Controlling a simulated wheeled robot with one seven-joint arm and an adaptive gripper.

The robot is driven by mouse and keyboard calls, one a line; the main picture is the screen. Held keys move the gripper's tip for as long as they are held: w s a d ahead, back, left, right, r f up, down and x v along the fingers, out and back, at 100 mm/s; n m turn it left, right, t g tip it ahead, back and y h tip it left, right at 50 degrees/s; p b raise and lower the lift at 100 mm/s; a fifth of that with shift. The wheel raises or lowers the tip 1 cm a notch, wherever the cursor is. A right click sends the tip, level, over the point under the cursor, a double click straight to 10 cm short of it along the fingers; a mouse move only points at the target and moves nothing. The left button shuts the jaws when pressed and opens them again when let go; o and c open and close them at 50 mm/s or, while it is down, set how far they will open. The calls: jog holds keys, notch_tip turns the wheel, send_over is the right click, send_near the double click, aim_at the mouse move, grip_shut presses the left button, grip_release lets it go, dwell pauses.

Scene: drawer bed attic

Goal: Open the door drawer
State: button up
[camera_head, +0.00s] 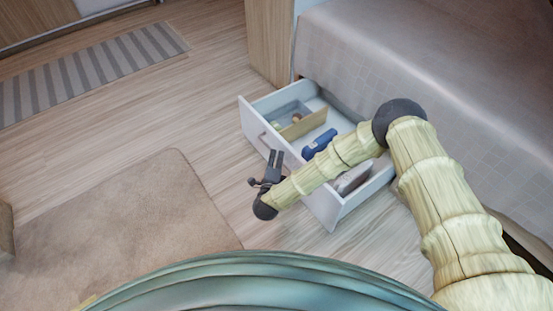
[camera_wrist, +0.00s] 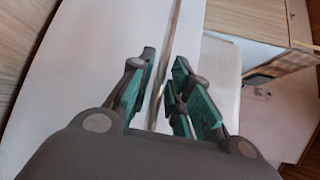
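A white drawer (camera_head: 325,208) under the bed stands pulled out in the head view, with its inside showing. Its front panel (camera_wrist: 85,60) fills much of the left of the wrist view. A thin bar handle (camera_head: 263,139) runs along the front. In the wrist view the handle (camera_wrist: 174,35) passes between my two green-padded fingers. My gripper (camera_head: 275,160) is at the outer side of the drawer front. In the wrist view my gripper (camera_wrist: 166,62) is open, with a gap between the fingers around the bar. My arm hides part of the drawer.
The drawer holds a blue object (camera_head: 319,144), a pale object (camera_head: 353,177) and a divided box (camera_head: 303,124). The bed (camera_head: 430,70) stands above and behind. A beige rug (camera_head: 120,225) and a striped rug (camera_head: 90,70) lie left on the open wooden floor.

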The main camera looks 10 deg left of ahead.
jog(key=s+r, duration=0.1)
jog(key=s, duration=1)
jog(key=shift+s+d+r, duration=0.3)
jog(key=shift+s+d, duration=0.05)
jog(key=shift+s, duration=0.05)
jog(key=s+d+f+n+g+y, duration=0.1)
jog(key=s+d+f+n+g, duration=0.3)
jog(key=s+d+n, duration=0.3)
jog(key=s+d+f+n+g+y, duration=0.1)
jog(key=s+d+f+n+g, duration=0.4)
jog(key=d, duration=0.4)
jog(key=s+d+r+n+g+h, duration=0.2)
jog(key=s+d+r+n+g, duration=0.15)
jog(key=s+d, duration=0.6)
jog(key=s+d+r+n+g+h, duration=0.1)
jog(key=s+d+r+n+g, duration=0.2)
jog(key=s+d, duration=0.65)
notch_tip(320, 180, up, 35)
jog(key=w+d+p, duration=0.1)
jog(key=p, duration=3.6)
jog(key=shift+w+d+r+g, duration=0.2)
jog(key=shift+d+g, duration=0.1)
jog(key=shift+g, duration=0.15)
